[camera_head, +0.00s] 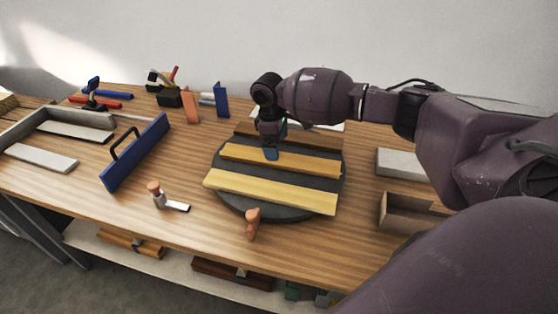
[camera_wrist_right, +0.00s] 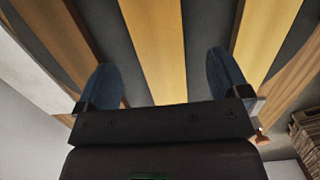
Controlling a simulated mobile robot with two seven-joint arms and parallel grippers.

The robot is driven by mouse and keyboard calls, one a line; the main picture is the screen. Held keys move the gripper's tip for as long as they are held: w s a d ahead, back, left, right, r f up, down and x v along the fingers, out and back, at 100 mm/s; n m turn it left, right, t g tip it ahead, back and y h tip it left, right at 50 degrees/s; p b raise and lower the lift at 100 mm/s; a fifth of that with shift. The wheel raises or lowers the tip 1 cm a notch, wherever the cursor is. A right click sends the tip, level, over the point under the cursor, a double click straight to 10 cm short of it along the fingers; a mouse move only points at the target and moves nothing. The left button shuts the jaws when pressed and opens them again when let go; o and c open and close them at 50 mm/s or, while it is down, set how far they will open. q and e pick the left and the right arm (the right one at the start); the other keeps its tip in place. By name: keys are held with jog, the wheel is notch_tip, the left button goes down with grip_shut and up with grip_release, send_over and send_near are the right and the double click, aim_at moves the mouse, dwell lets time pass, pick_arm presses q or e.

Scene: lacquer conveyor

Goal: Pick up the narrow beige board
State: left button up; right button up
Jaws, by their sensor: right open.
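Several long boards lie side by side on a dark round turntable (camera_head: 262,211). The narrow beige board appears to be the middle, golden-toned strip (camera_head: 305,165); it also shows in the right wrist view (camera_wrist_right: 155,45). A paler yellow board (camera_head: 275,192) lies in front of it and a dark brown board (camera_head: 315,142) behind. My right gripper (camera_head: 270,153) points down over the middle board. In the right wrist view its blue fingers (camera_wrist_right: 163,85) are open, one on each side of that strip, over the dark gaps. Contact cannot be told. My left gripper is not in view.
A blue float with a black handle (camera_head: 138,155) lies left of the turntable. A small scraper (camera_head: 168,199) and an orange-brown peg (camera_head: 253,224) stand near the front edge. An open wooden box (camera_head: 405,215) and a grey block (camera_head: 400,164) are at right.

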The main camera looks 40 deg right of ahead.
jog(key=f, duration=0.5)
jog(key=shift+s+d+b, duration=0.15)
jog(key=shift+d+b, duration=0.15)
jog(key=shift+b, duration=0.1)
jog(key=c, duration=1.2)
jog(key=shift+o, duration=0.2)
jog(key=shift+r, duration=0.15)
